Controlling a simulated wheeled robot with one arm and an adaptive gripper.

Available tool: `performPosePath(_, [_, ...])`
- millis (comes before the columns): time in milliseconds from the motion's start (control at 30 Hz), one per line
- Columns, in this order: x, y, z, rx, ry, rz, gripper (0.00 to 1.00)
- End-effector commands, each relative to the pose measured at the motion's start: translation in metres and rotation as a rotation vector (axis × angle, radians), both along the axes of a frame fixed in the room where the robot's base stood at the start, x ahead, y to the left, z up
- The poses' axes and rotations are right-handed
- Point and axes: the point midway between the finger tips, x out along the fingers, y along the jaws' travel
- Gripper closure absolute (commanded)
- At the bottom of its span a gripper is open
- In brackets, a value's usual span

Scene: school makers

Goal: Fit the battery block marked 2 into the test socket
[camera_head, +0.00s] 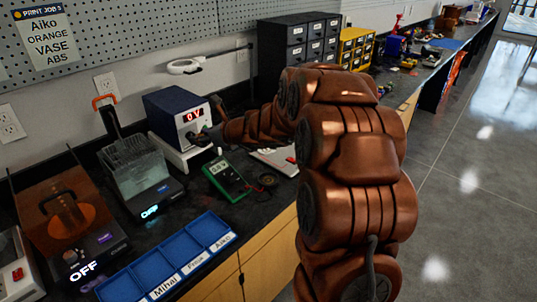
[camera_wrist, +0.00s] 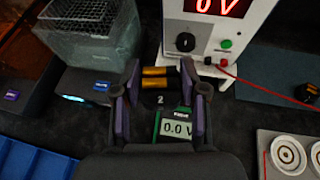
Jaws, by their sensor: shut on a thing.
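My gripper (camera_wrist: 159,88) is shut on the battery block marked 2 (camera_wrist: 160,98), a dark block with two copper-coloured cells across it, held between the purple pads. In the head view my gripper (camera_head: 212,135) is at the front of the bench supply (camera_head: 172,112); the block cannot be made out there. The supply, showing 0 V, also appears just beyond the block in the wrist view (camera_wrist: 205,30). A green meter (camera_wrist: 177,129) reading 0.0 V shows below the block in the wrist view. I cannot pick out the test socket for certain; the gripper and block may hide it.
The green meter (camera_head: 227,176) lies on the bench near a clear tank (camera_head: 135,165). Blue labelled trays (camera_head: 170,262) sit at the front. A light panel with round parts (camera_wrist: 287,153) and a red lead (camera_wrist: 262,83) are to the right of my gripper.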

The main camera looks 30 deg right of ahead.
Motion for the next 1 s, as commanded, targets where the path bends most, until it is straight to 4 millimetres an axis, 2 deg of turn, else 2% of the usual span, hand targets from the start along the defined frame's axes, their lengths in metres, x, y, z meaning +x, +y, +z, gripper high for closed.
performPosePath(233, [-0.012,-0.065,-0.014,0.004,0.004,0.095,0.93])
performPosePath(400, [-0.042,-0.113,-0.038,0.006,0.004,0.18,0.93])
performPosePath(500, [-0.064,-0.135,-0.053,0.006,0.002,0.222,0.93])
performPosePath(700, [-0.096,-0.16,-0.074,0.004,0.002,0.273,0.93])
performPosePath(1000, [-0.104,-0.165,-0.086,0.002,0.001,0.287,0.93])
